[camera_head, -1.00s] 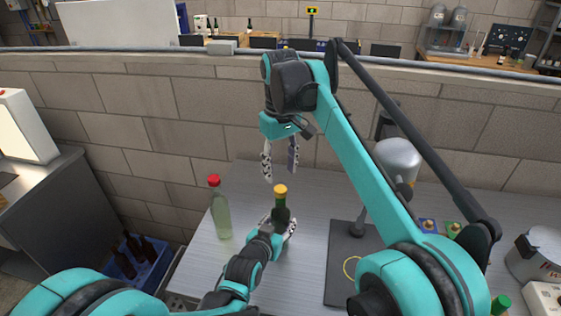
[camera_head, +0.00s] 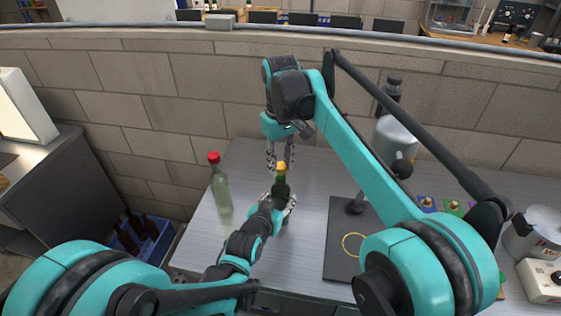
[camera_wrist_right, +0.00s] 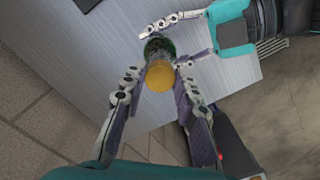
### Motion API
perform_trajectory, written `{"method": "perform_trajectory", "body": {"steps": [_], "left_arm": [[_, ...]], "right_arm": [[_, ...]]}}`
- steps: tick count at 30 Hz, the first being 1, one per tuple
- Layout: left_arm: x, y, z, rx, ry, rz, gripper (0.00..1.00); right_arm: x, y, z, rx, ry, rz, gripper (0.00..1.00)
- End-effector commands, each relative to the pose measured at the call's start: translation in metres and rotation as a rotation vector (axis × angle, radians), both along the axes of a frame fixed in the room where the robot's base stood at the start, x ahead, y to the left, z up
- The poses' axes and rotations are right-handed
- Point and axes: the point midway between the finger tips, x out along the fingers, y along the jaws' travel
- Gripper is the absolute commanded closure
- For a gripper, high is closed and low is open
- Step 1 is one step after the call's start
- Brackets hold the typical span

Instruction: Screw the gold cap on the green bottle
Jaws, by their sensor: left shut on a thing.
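The green bottle (camera_head: 282,188) stands upright above the table's middle, and my left gripper (camera_head: 283,200) is shut on its body. The gold cap (camera_head: 281,167) sits on top of the bottle's neck; how tightly it sits I cannot tell. My right gripper (camera_head: 280,162) hangs pointing down over the bottle, fingers spread to either side of the cap. In the right wrist view the gold cap (camera_wrist_right: 159,77) lies between the right fingertips (camera_wrist_right: 159,70) with small gaps visible. The green bottle (camera_wrist_right: 158,46) is partly hidden under the cap there.
A clear bottle with a red cap (camera_head: 219,187) stands left of the green one. A dark mat (camera_head: 341,257) with a yellow ring and a grey lamp-like device (camera_head: 392,140) are to the right. A blue crate of dark bottles (camera_head: 153,250) is left, below the table.

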Motion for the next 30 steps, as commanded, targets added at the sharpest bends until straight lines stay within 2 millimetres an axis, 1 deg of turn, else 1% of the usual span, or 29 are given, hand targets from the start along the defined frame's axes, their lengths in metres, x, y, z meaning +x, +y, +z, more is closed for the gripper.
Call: {"method": "perform_trajectory", "body": {"steps": [10, 11, 12, 13, 23, 26, 29, 30], "left_arm": [[0.0, 0.0, 0.0, 0.0, 0.0, 0.0, 1.0], [0.0, 0.0, 0.0, 0.0, 0.0, 0.0, 1.0], [0.0, 0.0, 0.0, 0.0, 0.0, 0.0, 1.0], [0.0, 0.0, 0.0, 0.0, 0.0, 0.0, 1.0], [0.0, 0.0, 0.0, 0.0, 0.0, 0.0, 1.0], [0.0, 0.0, 0.0, 0.0, 0.0, 0.0, 1.0], [0.0, 0.0, 0.0, 0.0, 0.0, 0.0, 1.0], [0.0, 0.0, 0.0, 0.0, 0.0, 0.0, 1.0]], "right_arm": [[0.0, 0.0, 0.0, 0.0, 0.0, -0.005, 1.0], [0.0, 0.0, 0.0, 0.0, 0.0, -0.005, 0.67], [0.0, 0.0, 0.0, 0.0, 0.0, -0.005, 0.56], [0.0, 0.0, 0.0, 0.0, 0.0, -0.005, 0.48], [0.0, 0.0, 0.001, 0.0, 0.0, -0.005, 0.48], [0.0, 0.0, 0.009, 0.0, 0.0, -0.005, 0.48], [0.001, 0.0, 0.024, 0.0, 0.0, -0.005, 0.48], [0.0, 0.0, 0.033, 0.0, 0.0, -0.005, 0.48]]}}
